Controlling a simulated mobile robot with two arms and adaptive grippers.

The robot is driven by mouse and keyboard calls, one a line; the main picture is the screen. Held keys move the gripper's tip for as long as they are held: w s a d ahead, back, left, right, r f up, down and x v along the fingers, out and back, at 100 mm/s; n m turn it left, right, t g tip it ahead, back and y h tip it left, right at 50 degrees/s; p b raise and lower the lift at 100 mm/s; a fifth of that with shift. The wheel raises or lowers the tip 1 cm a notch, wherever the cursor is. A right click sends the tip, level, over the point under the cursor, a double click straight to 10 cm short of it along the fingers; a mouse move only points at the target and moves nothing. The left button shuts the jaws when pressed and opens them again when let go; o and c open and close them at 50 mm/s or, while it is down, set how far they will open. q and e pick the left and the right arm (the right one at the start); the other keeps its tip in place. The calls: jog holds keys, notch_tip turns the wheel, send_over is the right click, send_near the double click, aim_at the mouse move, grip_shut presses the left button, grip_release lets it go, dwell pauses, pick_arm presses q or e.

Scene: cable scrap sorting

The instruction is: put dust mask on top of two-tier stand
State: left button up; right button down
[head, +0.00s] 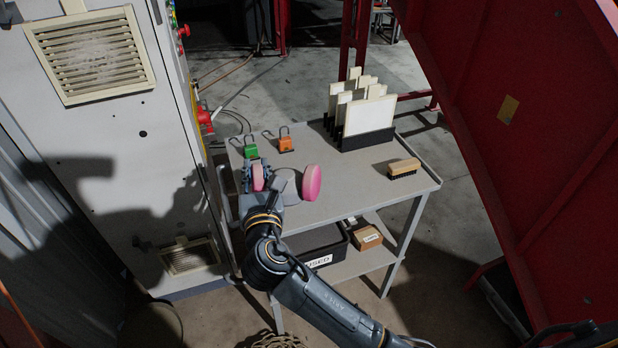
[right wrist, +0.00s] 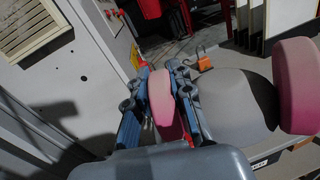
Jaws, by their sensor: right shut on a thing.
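The dust mask (head: 311,184) is a grey half mask with two round pink filters. My right gripper (head: 258,174) is shut on its left pink filter. In the right wrist view the right gripper (right wrist: 160,78) has its blue fingers on both sides of that filter, and the mask's grey body (right wrist: 238,98) and other filter extend right. The two-tier stand (head: 345,175) is a grey table with a top and a lower shelf. The mask is over the left front part of its top; whether it touches is unclear. My left gripper is out of view.
A green padlock (head: 250,150), an orange padlock (head: 285,144), a rack of white panels (head: 368,118) and a brush (head: 403,169) stand on the top. A black bin (head: 325,250) and cardboard box (head: 367,237) are below. A cabinet (head: 120,150) stands left.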

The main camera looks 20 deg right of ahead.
jog(key=shift+w+d+f, duration=0.1)
jog(key=shift+w+d, duration=0.5)
jog(key=shift+w, duration=0.1)
jog(key=w+d+f+b, duration=0.1)
jog(key=w+d+f, duration=0.1)
jog(key=d+f, duration=0.1)
jog(key=w+d+f+b, duration=0.1)
jog(key=w+d+f, duration=0.2)
jog(key=f, duration=0.1)
jog(key=w+d+f+b, duration=0.1)
jog(key=w+d+f, duration=0.2)
jog(key=f, duration=0.1)
jog(key=shift+f, duration=0.1)
jog(key=shift+f+b, duration=0.35)
jog(key=shift+f, duration=0.25)
jog(key=c, duration=1.2)
grip_release()
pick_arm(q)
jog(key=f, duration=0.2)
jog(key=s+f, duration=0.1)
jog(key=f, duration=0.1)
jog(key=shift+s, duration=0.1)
